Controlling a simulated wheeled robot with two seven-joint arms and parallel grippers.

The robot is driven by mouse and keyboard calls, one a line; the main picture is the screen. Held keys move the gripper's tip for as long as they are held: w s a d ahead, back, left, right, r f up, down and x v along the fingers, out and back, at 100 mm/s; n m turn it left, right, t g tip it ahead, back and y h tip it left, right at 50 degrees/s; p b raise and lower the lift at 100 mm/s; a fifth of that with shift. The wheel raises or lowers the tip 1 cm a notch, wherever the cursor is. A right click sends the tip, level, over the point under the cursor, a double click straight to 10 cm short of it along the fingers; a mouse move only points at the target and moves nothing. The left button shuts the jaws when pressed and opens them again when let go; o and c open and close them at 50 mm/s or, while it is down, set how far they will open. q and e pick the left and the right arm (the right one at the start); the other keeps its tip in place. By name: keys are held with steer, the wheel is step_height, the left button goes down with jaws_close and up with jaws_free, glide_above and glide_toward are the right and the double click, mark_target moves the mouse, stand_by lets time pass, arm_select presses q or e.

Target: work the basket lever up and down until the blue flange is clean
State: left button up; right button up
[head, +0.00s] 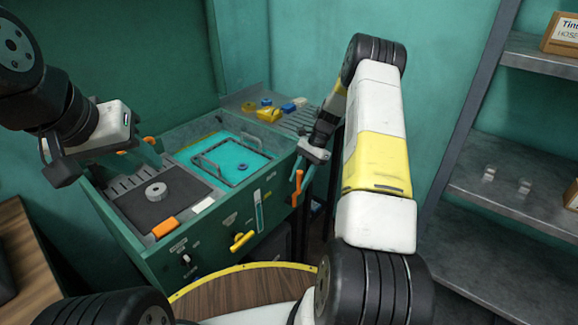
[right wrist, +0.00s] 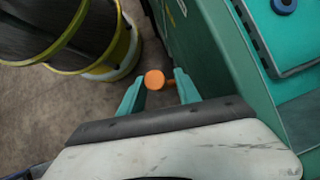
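The green wash station (head: 215,250) has a basin of turquoise liquid holding a wire-handled basket (head: 212,163). A small blue ring-shaped part, apparently the blue flange (head: 243,167), shows in the basket; its cleanliness cannot be told. The orange basket lever (head: 297,187) stands at the station's right side. My right gripper (head: 304,168) is at the lever, with its teal fingers apart. In the right wrist view the lever's round orange end (right wrist: 154,79) lies between the fingertips with gaps on both sides. My left gripper (head: 145,152) hangs above the station's left part; its finger gap is unclear.
A grey ring (head: 156,190) lies on a dark mat beside the basin. An orange block (head: 165,228) and a yellow handle (head: 242,241) are at the station's front. Yellow and blue parts (head: 268,114) lie on the back rack. Metal shelves (head: 505,195) stand at right.

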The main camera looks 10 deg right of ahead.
stand_by(0.3)
steer(key=v, duration=0.7)
steer(key=shift+d+r, duration=0.15)
steer(key=shift+r, duration=0.15)
